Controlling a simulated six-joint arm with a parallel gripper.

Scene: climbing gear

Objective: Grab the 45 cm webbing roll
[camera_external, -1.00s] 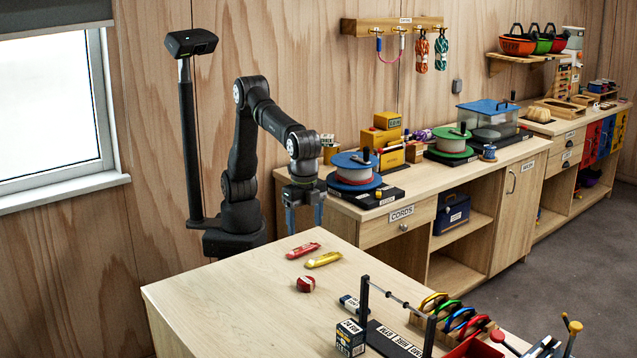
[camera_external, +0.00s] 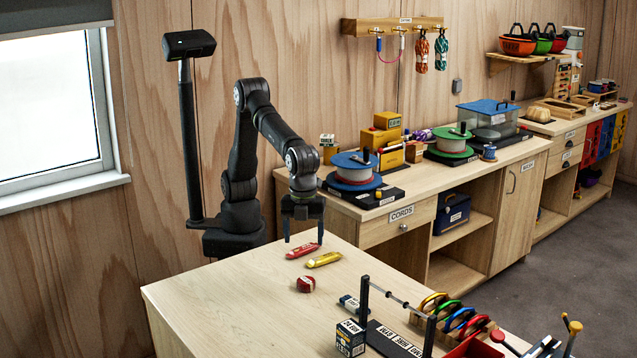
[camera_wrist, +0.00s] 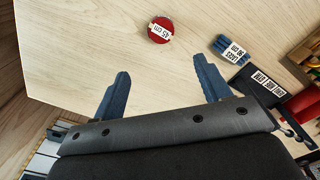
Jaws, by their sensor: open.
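The 45 cm webbing roll is a small red roll (camera_external: 306,284) with a white label, lying on the wooden bench top. In the wrist view the red roll (camera_wrist: 160,30) shows its "45 cm" label, beyond my fingertips and roughly between their lines. My gripper (camera_external: 304,240) is open and empty, pointing down above the back edge of the bench, behind the roll and apart from it. In the wrist view its two blue fingers (camera_wrist: 164,80) are spread wide.
A blue labelled bundle (camera_wrist: 232,50), a black rack (camera_external: 395,340) and a small box (camera_external: 350,338) stand to the right. The bench's left part is clear.

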